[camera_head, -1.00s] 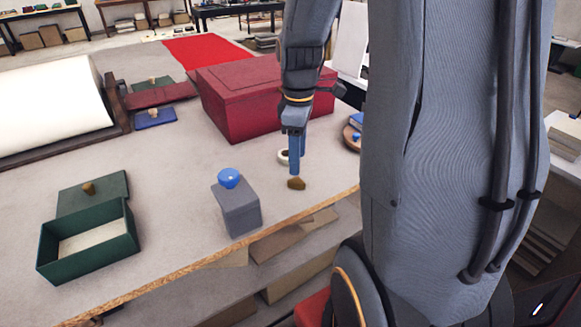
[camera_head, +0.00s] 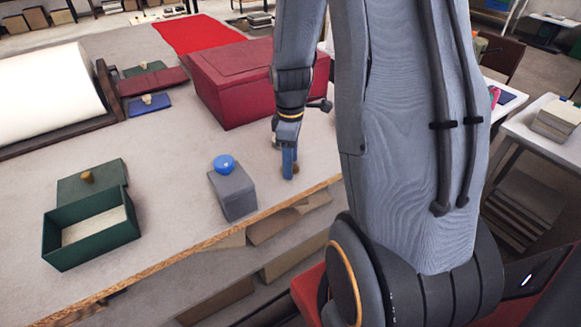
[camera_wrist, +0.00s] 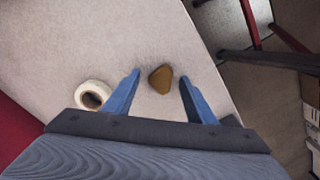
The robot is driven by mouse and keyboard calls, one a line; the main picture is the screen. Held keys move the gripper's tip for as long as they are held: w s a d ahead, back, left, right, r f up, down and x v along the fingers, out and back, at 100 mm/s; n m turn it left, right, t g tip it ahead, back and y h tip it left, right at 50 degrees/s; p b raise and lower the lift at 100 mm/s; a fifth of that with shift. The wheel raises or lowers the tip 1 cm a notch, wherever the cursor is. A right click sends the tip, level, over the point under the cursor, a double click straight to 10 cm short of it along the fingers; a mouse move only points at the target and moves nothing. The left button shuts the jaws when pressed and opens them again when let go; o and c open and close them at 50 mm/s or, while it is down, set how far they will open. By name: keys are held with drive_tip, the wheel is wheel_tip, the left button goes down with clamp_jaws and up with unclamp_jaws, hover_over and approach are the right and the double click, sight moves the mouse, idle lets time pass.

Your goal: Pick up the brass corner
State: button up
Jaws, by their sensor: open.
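The brass corner (camera_wrist: 161,79) is a small brownish-gold, rounded triangular piece on the pale tabletop. In the wrist view it lies between the two blue fingers of my gripper (camera_wrist: 160,76), with a gap on each side. My gripper is open and points down at the table. In the head view my gripper (camera_head: 289,174) is low over the table near its front edge, and its fingers mostly hide the brass corner.
A white tape roll (camera_wrist: 92,95) lies close left of the fingers in the wrist view. A grey box with a blue knob (camera_head: 233,192) stands left of my gripper, and a red box (camera_head: 250,85) behind it. An open green box (camera_head: 92,240) is farther left. The table edge (camera_head: 235,228) is near.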

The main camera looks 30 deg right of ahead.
drive_tip(key=c, duration=1.1)
